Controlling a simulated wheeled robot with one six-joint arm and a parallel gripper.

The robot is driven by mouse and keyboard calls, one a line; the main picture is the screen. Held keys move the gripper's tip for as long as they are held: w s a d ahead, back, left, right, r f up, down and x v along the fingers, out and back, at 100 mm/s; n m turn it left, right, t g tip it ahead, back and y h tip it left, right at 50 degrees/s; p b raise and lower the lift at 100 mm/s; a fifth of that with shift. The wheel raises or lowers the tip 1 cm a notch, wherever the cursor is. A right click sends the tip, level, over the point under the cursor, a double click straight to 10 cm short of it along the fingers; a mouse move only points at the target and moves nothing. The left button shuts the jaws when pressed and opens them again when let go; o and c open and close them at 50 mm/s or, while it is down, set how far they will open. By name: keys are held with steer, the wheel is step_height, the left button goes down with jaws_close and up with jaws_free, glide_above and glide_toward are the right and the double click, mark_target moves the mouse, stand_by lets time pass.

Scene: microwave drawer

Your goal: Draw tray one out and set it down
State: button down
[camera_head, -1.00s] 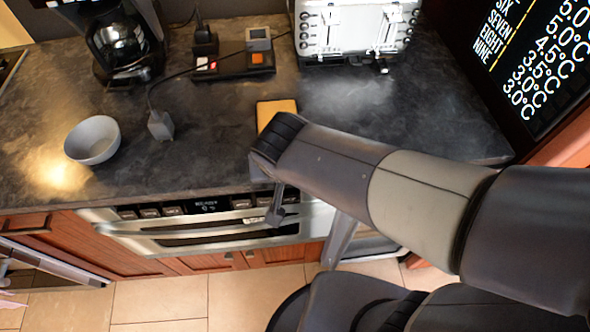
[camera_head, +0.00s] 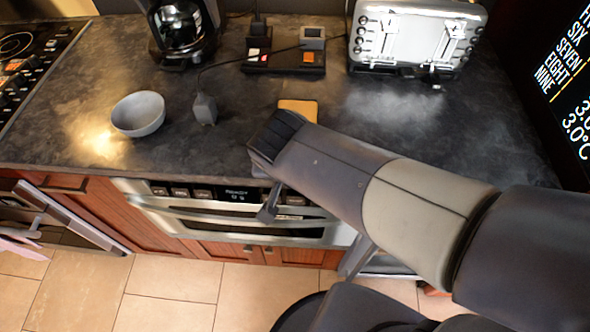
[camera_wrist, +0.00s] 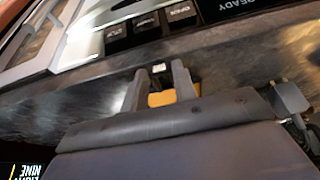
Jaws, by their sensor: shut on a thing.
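My gripper (camera_head: 268,208) hangs in front of the microwave drawer (camera_head: 240,222), right of the middle of its silver front. In the wrist view its two grey fingers (camera_wrist: 158,82) sit close together. A small dark piece with a pale mark (camera_wrist: 159,68) shows between the fingertips, and the jaws are shut on it. I cannot make out what it belongs to. The drawer's button row and READY display (camera_wrist: 240,4) are at the top of the wrist view. The drawer looks shut. No tray marked one can be picked out. My arm hides the drawer's right part.
On the dark counter (camera_head: 80,125) stand a grey bowl (camera_head: 138,114), a grey plug (camera_head: 204,109), an orange slab (camera_head: 298,108), a power strip (camera_head: 285,62), a coffee maker (camera_head: 182,30) and a toaster (camera_head: 415,35). A temperature board (camera_head: 570,80) is at right. Tiled floor (camera_head: 180,292) lies in front.

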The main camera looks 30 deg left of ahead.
steer(key=c, duration=1.1)
jaws_free()
steer(key=shift+o, duration=0.2)
steer(key=v, duration=1)
steer(key=shift+r, duration=0.4)
steer(key=shift+s, duration=0.15)
steer(key=d+x, duration=0.1)
steer(key=x, duration=0.9)
steer(key=shift+w+f, duration=0.4)
steer(key=shift+w, duration=0.05)
steer(key=shift+d+r, duration=0.1)
